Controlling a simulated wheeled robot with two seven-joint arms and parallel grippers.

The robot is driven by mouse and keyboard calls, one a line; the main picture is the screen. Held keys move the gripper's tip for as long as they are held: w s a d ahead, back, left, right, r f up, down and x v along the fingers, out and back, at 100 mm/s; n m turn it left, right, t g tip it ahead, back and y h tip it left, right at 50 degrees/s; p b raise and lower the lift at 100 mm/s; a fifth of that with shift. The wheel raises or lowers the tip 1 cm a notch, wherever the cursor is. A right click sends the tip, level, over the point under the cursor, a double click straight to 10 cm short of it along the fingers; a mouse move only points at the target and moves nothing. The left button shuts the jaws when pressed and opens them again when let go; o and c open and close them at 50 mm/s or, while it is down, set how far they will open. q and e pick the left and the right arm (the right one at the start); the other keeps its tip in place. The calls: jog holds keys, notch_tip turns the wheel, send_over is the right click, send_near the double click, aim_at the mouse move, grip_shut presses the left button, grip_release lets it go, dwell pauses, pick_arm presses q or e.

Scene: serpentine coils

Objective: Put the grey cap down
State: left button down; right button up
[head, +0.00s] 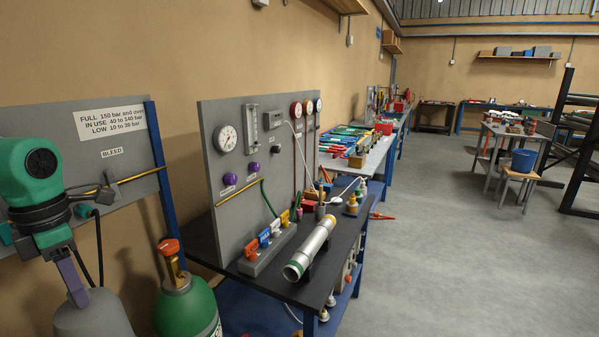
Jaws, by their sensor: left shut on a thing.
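The grey cap (95,318) is a dome-topped, rounded grey piece at the bottom left of the head view. Its lower part is cut off by the frame edge, so I cannot tell what is under it. My left gripper (78,296) comes down from the green and black wrist at the left, and its purple fingers are shut at the top of the grey cap. My right gripper is not in view.
A green gas cylinder (188,308) with a brass valve and red top stands right of the cap. A grey BLEED panel (125,150) is behind my arm. A dark bench (330,262) carries a gauge panel (222,180) and a silver tube (312,246). Open floor (450,270) lies right.

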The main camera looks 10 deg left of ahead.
aim_at(99, 336)
pick_arm(q)
jog(key=f+m, duration=0.2)
jog(key=f, duration=0.1)
jog(key=d+f+m, duration=0.1)
jog(key=f+m, duration=0.1)
jog(key=f, duration=0.2)
jog(key=f+m, duration=0.2)
jog(key=f, duration=0.2)
jog(key=shift+s+d, duration=0.2)
jog(key=shift+s, duration=0.15)
jog(key=w+d+f+m, duration=0.1)
jog(key=d+f+m, duration=0.6)
jog(key=d+m, duration=0.5)
jog(key=w+d+f+m, duration=0.1)
jog(key=d+f+m, duration=0.6)
jog(key=d+m, duration=0.5)
jog(key=shift+w+f+m, duration=0.35)
jog(key=shift+f+m, duration=0.05)
jog(key=shift+m, duration=0.1)
jog(key=shift+d, duration=0.1)
